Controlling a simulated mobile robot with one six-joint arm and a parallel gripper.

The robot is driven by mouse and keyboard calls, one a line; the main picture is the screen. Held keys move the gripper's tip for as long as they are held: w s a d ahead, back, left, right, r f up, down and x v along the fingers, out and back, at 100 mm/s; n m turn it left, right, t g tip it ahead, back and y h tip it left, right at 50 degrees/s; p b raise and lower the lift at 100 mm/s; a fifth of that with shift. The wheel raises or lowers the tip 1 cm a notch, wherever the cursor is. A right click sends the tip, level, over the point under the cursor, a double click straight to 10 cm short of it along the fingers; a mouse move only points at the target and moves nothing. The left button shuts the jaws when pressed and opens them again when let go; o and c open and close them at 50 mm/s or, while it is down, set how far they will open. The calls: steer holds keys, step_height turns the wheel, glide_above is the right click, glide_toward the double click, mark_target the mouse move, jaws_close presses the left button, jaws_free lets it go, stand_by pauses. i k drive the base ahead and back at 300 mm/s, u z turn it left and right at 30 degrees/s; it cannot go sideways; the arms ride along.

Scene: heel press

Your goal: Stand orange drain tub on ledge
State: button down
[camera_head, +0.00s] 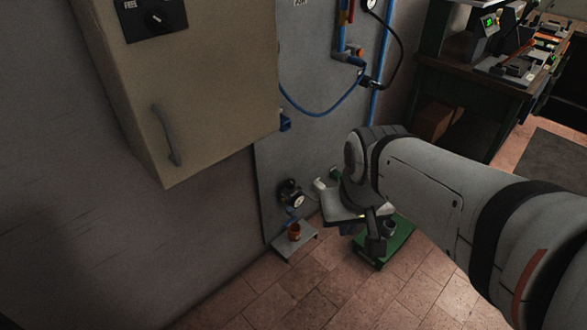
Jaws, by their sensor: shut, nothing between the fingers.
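The small orange drain tub (294,232) stands, upright as far as I can tell, on the low grey ledge (302,243) at the foot of the wall panel. A dark valve or gauge fitting sits just above it. My gripper (376,247) is to the right of the tub, apart from it, pointing down over the green platform. It is shut and holds nothing. My wrist hides part of the platform and the panel's lower right edge.
The green platform (402,236) carries a dark grey cup (389,228) close beside my gripper. A beige cabinet (190,90) with a handle juts out at upper left. Blue hose (322,115) hangs on the panel. A workbench (470,85) stands at upper right. The tiled floor in front is clear.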

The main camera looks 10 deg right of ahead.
mark_target(295, 229)
steer(key=z, duration=0.3)
steer(key=i, duration=1.2)
steer(key=u, duration=0.15)
